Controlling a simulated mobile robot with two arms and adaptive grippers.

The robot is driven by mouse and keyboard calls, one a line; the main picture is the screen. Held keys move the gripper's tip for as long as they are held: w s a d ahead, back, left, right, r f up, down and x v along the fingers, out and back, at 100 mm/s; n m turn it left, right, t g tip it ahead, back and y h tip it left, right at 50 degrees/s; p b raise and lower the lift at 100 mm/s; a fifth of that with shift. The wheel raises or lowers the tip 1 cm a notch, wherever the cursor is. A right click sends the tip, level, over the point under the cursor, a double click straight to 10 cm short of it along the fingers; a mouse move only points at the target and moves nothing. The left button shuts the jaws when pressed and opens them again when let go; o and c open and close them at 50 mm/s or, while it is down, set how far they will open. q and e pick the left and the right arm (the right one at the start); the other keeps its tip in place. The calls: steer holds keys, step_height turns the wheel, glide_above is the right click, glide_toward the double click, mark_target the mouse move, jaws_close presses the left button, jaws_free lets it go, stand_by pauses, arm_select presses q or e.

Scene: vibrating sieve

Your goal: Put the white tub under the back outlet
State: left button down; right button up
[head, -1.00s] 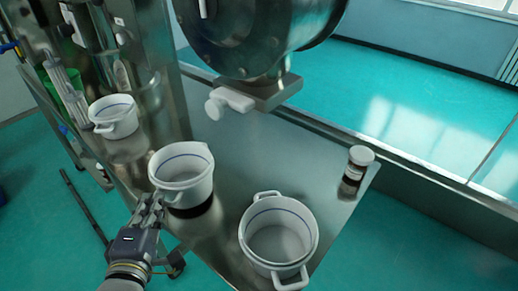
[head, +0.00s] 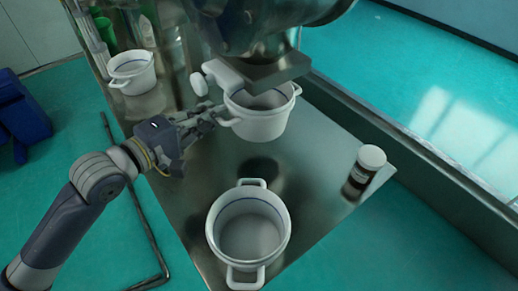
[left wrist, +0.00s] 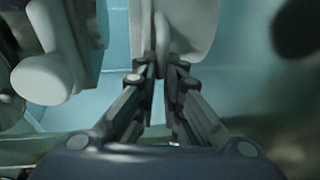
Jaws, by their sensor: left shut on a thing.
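My left gripper (head: 214,117) is shut on one handle of a white tub (head: 262,124). The tub is upright and held above the metal table; its dark shadow lies on the tabletop. It is close below the metal outlet block (head: 268,72) of the sieve, with part of its rim hidden by the block. A white rounded valve handle (head: 222,77) sticks out left of the block. In the left wrist view the fingers (left wrist: 163,85) pinch the handle, with the tub wall (left wrist: 190,25) beyond and the pale valve knob (left wrist: 45,78) at left. My right gripper is not in view.
A second white tub (head: 249,262) stands on the table's near part. A third (head: 132,75) stands at the far left. A brown jar with a white lid (head: 366,168) stands near the right edge. The tabletop (head: 310,165) between tub and jar is clear.

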arm_select(q)
step_height(320, 180, down, 10)
steer(key=shift+f+b, duration=0.1)
steer(key=shift+b, duration=0.6)
steer(key=c, duration=1.7)
jaws_free()
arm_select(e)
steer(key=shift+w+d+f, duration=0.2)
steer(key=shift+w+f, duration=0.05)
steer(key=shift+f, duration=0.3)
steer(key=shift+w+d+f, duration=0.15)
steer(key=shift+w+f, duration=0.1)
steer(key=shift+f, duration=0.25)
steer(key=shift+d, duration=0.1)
